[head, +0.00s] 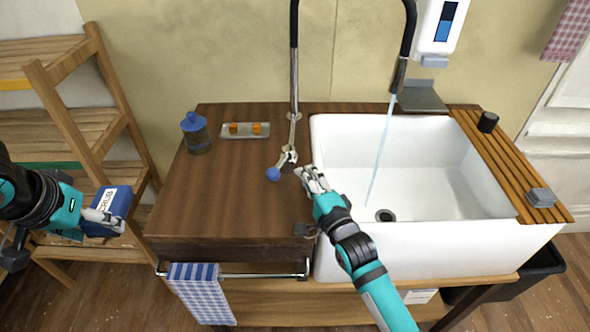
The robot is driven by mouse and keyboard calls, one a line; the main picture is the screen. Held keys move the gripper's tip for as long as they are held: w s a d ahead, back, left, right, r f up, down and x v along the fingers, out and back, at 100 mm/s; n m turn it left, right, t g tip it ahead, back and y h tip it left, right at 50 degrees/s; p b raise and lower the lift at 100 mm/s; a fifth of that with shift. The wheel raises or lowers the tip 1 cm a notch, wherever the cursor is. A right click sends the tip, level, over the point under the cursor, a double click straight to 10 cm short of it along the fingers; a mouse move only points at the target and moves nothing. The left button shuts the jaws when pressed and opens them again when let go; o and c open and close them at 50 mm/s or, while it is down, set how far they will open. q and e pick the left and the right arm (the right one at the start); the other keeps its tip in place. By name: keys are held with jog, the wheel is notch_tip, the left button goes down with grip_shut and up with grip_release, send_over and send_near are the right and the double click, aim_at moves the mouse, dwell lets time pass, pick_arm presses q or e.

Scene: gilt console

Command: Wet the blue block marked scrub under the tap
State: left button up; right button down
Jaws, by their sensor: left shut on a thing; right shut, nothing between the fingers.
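The tap's lever with a blue ball end (273,174) points toward the front left. My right gripper (304,172) is shut and empty, just right of the lever, near the sink's left rim.
A blue-lidded jar (197,134) and a small tray (262,136) with two orange pieces stand on the wooden counter (215,205). A slatted board (500,160) at the sink's right bears a black cup (488,122) and a grey block (541,197). A checked towel (201,292) hangs on the front rail.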

aim_at(286, 161)
jog(key=a, duration=0.2)
jog(key=shift+w+a+r, duration=0.25)
jog(key=shift+a, duration=0.05)
jog(key=shift+w+a+f, duration=0.1)
jog(key=shift+a, duration=0.05)
jog(key=shift+w+a+p, duration=0.1)
jog(key=shift+a+p, duration=0.3)
jog(key=shift+a, duration=0.6)
